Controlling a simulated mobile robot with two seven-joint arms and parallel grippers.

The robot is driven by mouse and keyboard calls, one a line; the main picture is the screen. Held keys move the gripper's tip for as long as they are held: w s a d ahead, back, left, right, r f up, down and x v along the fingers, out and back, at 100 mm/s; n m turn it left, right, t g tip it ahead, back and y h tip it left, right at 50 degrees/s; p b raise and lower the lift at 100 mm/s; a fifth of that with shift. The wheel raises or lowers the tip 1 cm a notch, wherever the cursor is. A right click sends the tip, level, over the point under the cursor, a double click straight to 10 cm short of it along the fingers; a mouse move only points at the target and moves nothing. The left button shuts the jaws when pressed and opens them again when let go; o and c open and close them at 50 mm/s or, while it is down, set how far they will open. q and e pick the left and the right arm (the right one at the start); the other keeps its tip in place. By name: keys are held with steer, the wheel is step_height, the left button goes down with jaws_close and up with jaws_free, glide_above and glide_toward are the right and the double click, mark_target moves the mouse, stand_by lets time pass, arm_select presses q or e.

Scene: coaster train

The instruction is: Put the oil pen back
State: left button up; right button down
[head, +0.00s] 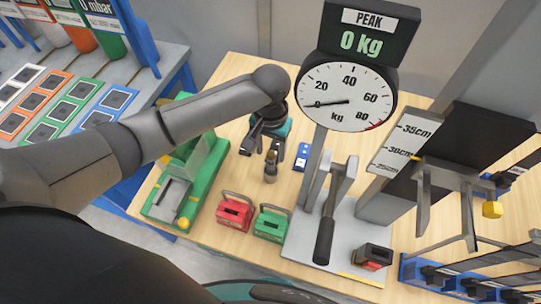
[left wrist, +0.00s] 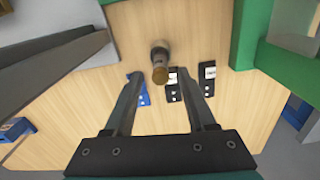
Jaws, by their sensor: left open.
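A small upright bottle-like piece with a brown top, which I take for the oil pen (head: 270,168), stands on the wooden table. In the left wrist view the oil pen (left wrist: 158,62) shows just beyond the fingertips, in line with the gap between them. My left gripper (head: 262,148) is open and empty, close above and behind the pen in the head view. Contact with the pen is not visible. My right gripper does not show.
A green fixture (head: 204,178) stands left of the pen. A red box (head: 234,213) and a green box (head: 271,224) stand in front. The scale (head: 347,98), reading 0 kg, stands right. A blue tag (head: 302,157) lies near the gripper.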

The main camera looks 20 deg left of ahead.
arm_select(q)
step_height(320, 180, up, 7)
steer(key=shift+r+p, duration=0.15)
steer(key=shift+p, duration=0.15)
stand_by(0.5)
